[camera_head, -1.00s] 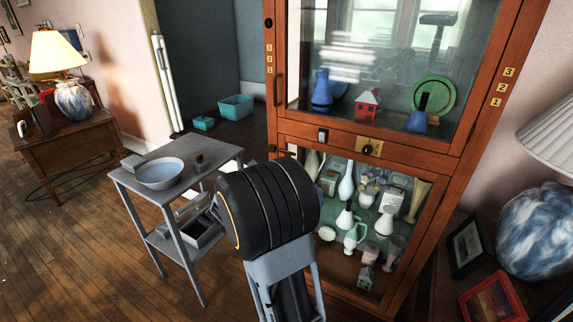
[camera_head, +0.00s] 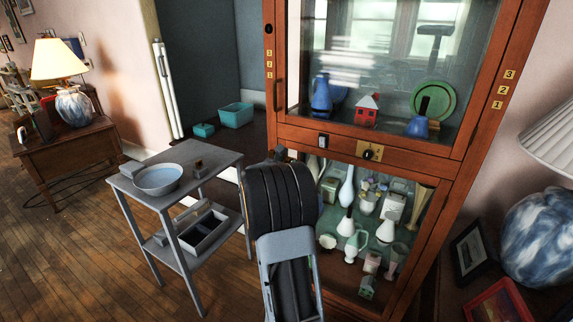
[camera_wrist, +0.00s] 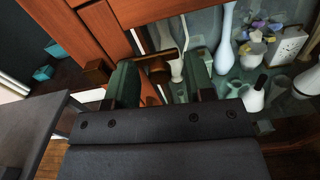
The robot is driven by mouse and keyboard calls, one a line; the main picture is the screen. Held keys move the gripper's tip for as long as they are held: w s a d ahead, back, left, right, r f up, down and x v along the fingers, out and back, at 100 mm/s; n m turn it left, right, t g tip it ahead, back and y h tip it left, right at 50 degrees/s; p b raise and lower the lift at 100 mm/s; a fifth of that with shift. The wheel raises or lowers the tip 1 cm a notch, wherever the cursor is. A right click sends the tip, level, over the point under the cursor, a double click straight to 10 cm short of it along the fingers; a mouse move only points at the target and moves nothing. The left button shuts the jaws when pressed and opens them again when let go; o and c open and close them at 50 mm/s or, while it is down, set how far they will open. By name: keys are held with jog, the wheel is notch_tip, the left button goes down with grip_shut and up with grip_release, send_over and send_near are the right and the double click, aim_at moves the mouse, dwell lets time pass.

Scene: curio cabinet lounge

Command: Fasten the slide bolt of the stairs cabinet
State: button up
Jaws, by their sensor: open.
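The tall wooden cabinet (camera_head: 405,161) has glass doors above and below and stands right of centre in the head view. My gripper (camera_wrist: 160,66) is open in the wrist view, with a dark green finger at each side. A dark brown, bar-like fitting (camera_wrist: 158,63) shows between the fingertips, by the cabinet's wooden edge; it looks like part of the slide bolt. A second small brown block (camera_wrist: 97,72) sits left of the left finger. I cannot tell whether the fingers touch the fitting. In the head view my arm hides the fingers and this fitting.
A grey trolley (camera_head: 218,158) with a bowl (camera_head: 158,179) stands close to the left of my arm. Vases and figurines (camera_head: 358,238) fill the lower cabinet behind glass. A side table with a blue-white lamp (camera_head: 540,235) is at right. Floor at left is open.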

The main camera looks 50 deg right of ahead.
jog(key=shift+c, duration=0.5)
grip_shut()
